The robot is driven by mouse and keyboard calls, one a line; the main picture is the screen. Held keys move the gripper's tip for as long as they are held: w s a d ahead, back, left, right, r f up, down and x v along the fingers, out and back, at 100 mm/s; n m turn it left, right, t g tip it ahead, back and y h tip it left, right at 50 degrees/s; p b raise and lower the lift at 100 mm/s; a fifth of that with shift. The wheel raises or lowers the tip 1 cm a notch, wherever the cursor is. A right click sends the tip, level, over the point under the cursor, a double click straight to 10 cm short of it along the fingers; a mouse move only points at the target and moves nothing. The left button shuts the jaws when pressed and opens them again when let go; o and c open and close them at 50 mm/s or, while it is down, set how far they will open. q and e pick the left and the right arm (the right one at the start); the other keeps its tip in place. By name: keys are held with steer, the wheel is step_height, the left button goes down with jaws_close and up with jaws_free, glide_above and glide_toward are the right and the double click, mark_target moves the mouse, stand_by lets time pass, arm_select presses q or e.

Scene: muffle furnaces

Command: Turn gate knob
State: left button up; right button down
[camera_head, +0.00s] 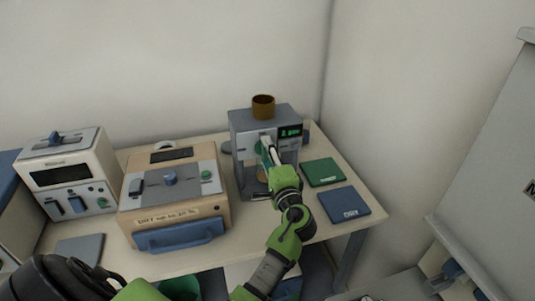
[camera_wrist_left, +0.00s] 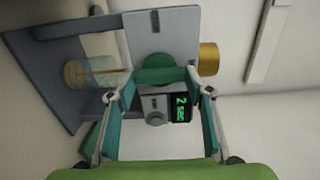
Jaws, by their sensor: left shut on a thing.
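The grey machine (camera_head: 245,130) stands at the back right of the table, with a lit green display (camera_head: 290,132) on its front. In the left wrist view, a green rounded knob (camera_wrist_left: 157,68) sits on the machine's front, between my left fingertips. I take it to be the gate knob. My left gripper (camera_head: 267,150) reaches the machine's front and is shut on this knob; its teal fingers show on both sides in the left wrist view (camera_wrist_left: 158,85). A small grey dial (camera_wrist_left: 156,118) and the display (camera_wrist_left: 180,108) show between the fingers. The arm hides part of the front in the head view.
A brown cup (camera_head: 263,106) stands on top of the machine. A clear container (camera_wrist_left: 92,73) sits beside the front in the wrist view. A green mat (camera_head: 323,172) and a blue mat (camera_head: 344,202) lie right. A tan furnace (camera_head: 180,215) and white furnace (camera_head: 90,150) stand left.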

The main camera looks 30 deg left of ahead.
arm_select(q)
steer(key=shift+r, duration=0.15)
steer(key=o, duration=1.1)
steer(key=shift+w, duration=0.1)
steer(key=v, duration=0.7)
steer(key=shift+s+d, duration=0.15)
steer(key=shift+s, duration=0.05)
